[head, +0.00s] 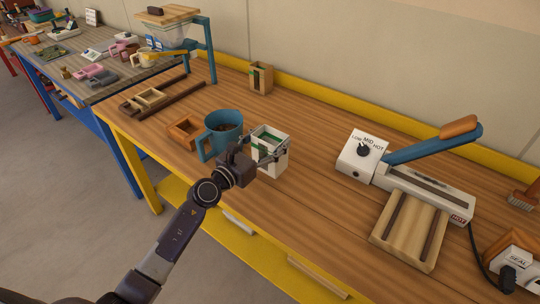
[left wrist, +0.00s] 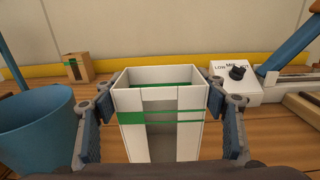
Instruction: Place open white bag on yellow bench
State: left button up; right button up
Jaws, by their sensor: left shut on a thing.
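The open white bag (head: 274,161) has a green band and an open top. It stands upright at the yellow-edged bench (head: 320,205), right of the blue jug. My left gripper (head: 269,148) is shut on the white bag, with a finger at each side. In the left wrist view the bag (left wrist: 160,130) sits between the fingers, its open rim facing up. I cannot tell whether its base touches the bench top. My right gripper is not in view.
A small wooden box (head: 184,131) and a brown bag (head: 261,78) are nearby. A heat sealer (head: 362,157) with a wooden platform (head: 410,232) stands to the right.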

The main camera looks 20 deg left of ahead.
aim_at(264, 155)
pick_arm(q)
notch_tip(264, 155, down, 4)
jog(key=b, duration=0.2)
jog(key=shift+r+b, duration=0.2)
jog(key=shift+b, duration=0.15)
jog(key=shift+f, duration=0.3)
jog(key=shift+f+b, duration=0.15)
jog(key=shift+b, duration=0.15)
jog(key=o, duration=1.6)
jog(key=shift+r, duration=0.2)
